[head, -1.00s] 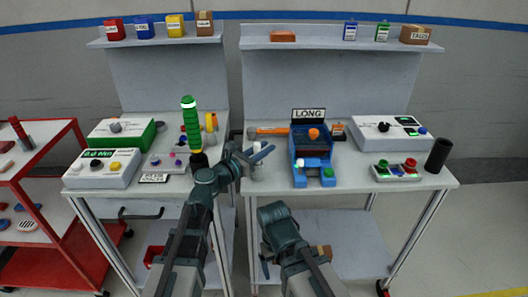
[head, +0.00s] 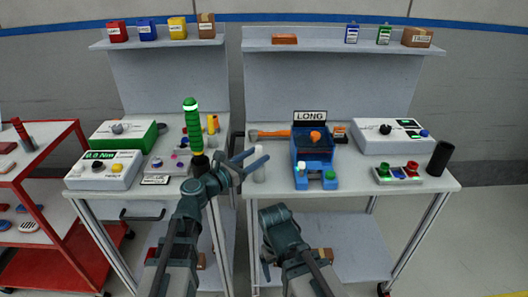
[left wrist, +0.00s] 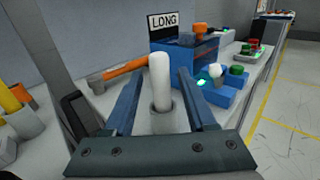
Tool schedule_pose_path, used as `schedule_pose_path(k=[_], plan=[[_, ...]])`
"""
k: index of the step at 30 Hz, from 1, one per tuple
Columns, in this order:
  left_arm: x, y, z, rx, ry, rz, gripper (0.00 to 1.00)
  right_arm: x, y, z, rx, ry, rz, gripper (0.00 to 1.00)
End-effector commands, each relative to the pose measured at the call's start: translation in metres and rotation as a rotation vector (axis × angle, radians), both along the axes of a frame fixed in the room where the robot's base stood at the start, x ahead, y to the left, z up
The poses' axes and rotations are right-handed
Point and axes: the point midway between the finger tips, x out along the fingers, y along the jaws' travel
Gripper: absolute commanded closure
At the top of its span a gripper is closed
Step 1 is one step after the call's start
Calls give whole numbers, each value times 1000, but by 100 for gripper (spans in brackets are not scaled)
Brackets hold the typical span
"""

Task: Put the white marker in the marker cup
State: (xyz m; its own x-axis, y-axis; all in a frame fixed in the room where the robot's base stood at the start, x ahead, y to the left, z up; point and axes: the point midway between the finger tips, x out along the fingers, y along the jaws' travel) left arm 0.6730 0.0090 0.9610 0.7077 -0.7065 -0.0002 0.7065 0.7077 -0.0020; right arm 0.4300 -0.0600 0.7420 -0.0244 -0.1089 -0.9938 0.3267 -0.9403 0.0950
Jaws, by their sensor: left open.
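The white marker (head: 259,166) stands upright near the front left corner of the right-hand table. In the left wrist view, the white marker (left wrist: 159,75) rises from a short grey cylindrical base or holder (left wrist: 162,118). My left gripper (head: 257,156) is open, with its blue fingers at either side of the marker in the wrist view; I cannot tell whether they touch it. A black upright cylinder (head: 439,158), perhaps the marker cup, stands at the table's right edge. My right gripper (head: 267,268) is low in front of the table, mostly hidden by its own arm.
A blue unit (head: 312,160) with a LONG sign stands right of the marker. An orange-handled hammer (head: 272,133) lies behind it. A white box (head: 390,137) and a button panel (head: 397,174) are near the black cylinder. A green screwdriver-like tool (head: 192,127) stands to the left.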

Motion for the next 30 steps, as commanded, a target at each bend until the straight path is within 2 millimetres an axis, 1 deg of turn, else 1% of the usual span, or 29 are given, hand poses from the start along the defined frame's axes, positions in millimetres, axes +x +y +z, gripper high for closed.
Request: schedule_pose_path(k=[1, 3, 7, 12, 17, 30], plan=[[-12, 9, 0, 0, 0, 3, 44, 0, 0, 0, 0, 0, 0, 12], [-22, 19, 0, 0, 0, 3, 44, 0, 0, 0, 0, 0, 0, 12], [-37, 35, 0, 0, 0, 2, 44, 0, 0, 0, 0, 0, 0, 12], [-50, 48, 0, 0, 0, 1, 44, 0, 0, 0, 0, 0, 0, 12], [-54, 53, 0, 0, 0, 0, 44, 0, 0, 0, 0, 0, 0, 12], [-54, 53, 0, 0, 0, -1, 44, 0, 0, 0, 0, 0, 0, 12]])
